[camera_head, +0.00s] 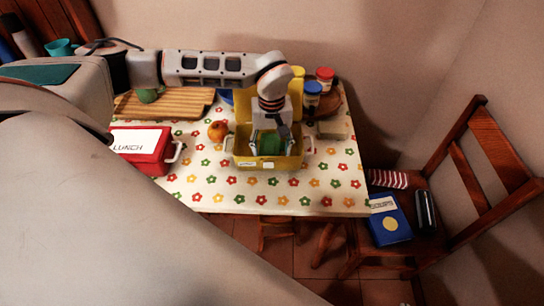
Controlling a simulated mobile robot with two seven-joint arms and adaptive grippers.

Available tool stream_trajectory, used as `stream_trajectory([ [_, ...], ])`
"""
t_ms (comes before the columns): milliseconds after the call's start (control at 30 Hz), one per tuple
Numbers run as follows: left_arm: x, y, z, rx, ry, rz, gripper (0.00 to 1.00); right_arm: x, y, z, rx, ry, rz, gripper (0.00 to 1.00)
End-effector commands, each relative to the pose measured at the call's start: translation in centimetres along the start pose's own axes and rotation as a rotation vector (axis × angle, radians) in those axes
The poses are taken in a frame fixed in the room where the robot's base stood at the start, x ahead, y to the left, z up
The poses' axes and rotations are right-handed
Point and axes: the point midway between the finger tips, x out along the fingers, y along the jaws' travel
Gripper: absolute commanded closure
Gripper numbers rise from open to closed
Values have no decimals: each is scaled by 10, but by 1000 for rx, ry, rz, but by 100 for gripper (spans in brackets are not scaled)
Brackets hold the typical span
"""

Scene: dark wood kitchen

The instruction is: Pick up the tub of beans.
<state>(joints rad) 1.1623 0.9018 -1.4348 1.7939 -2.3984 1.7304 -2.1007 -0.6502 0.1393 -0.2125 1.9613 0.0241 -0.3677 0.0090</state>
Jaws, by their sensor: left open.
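My left arm reaches in from the left over the table. My left gripper (270,146) points down into an open yellow box (265,162) with pale handles. The fingers are open, one on each side of a round green thing (271,143) in the box; I cannot tell whether they touch it. No label on the green thing can be read, so I cannot tell whether it is the tub of beans. Lidded tubs stand behind the box: one blue-lidded (312,88), one red-lidded (325,73), one yellow-lidded (298,71). Their labels are too small to read. My right gripper is out of view.
A red box marked LUNCH (142,148) stands left of the yellow box. An orange fruit (218,130) lies between them. A wooden board (180,103) is behind. The flowered table (250,200) is clear in front. A chair (480,190) stands at right.

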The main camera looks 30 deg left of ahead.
Motion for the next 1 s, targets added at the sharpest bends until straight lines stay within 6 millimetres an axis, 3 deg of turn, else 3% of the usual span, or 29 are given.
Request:
stream_trajectory([
  [133,18,0,1,-1,-1,0,43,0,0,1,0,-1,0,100],
  [433,22,1,0,0,1,2,43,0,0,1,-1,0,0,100],
  [600,22,1,0,0,0,2,82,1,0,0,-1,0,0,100],
  [1000,19,1,0,0,1,2,82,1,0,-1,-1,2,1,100],
])
